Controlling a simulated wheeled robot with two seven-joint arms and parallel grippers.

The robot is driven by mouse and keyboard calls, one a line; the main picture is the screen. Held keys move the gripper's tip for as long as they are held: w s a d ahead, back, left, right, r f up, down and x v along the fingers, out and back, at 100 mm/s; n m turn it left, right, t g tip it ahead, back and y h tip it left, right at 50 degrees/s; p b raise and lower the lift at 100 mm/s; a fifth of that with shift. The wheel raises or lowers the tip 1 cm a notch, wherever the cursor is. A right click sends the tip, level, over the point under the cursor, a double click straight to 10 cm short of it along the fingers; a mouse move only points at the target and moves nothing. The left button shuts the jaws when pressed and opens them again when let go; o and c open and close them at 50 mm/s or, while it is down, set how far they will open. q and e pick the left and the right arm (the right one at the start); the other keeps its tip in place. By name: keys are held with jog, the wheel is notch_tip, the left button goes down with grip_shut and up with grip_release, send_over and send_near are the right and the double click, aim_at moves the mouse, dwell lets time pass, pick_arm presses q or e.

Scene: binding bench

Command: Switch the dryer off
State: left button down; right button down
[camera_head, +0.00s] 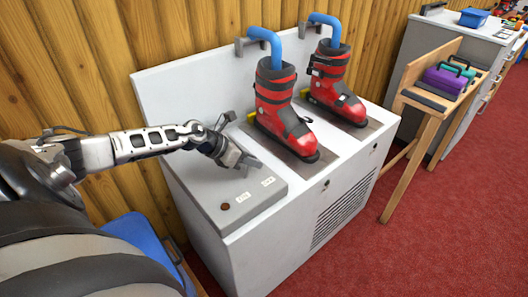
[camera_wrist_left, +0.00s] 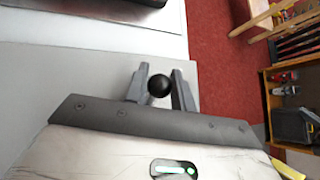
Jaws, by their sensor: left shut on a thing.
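The dryer (camera_head: 322,205) is a white cabinet with a raised back panel. A grey control box (camera_head: 222,196) on its left end bears two small white labels and a round brown button (camera_head: 225,206). My left gripper (camera_head: 244,162) is over the rear part of this box. In the left wrist view a round black knob (camera_wrist_left: 159,86) sits between the two fingers of my left gripper (camera_wrist_left: 160,84), which is shut on it. The knob's stem is hidden, and the head view does not show the knob clearly. My right gripper is not in view.
Two red ski boots (camera_head: 286,115) (camera_head: 334,85) stand on the dryer under blue tubes (camera_head: 265,38). A wooden stand (camera_head: 430,105) with purple and green items is to the right. A blue object (camera_head: 140,236) lies below my left arm. Red carpet is open in front.

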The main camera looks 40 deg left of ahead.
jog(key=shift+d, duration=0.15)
pick_arm(q)
jog(key=c, duration=1.2)
grip_release()
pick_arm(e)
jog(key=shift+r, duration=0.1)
pick_arm(q)
jog(key=p+v, duration=0.5)
jog(key=v, duration=1)
jog(key=shift+s+a+r, duration=0.2)
jog(key=shift+s+a, duration=0.05)
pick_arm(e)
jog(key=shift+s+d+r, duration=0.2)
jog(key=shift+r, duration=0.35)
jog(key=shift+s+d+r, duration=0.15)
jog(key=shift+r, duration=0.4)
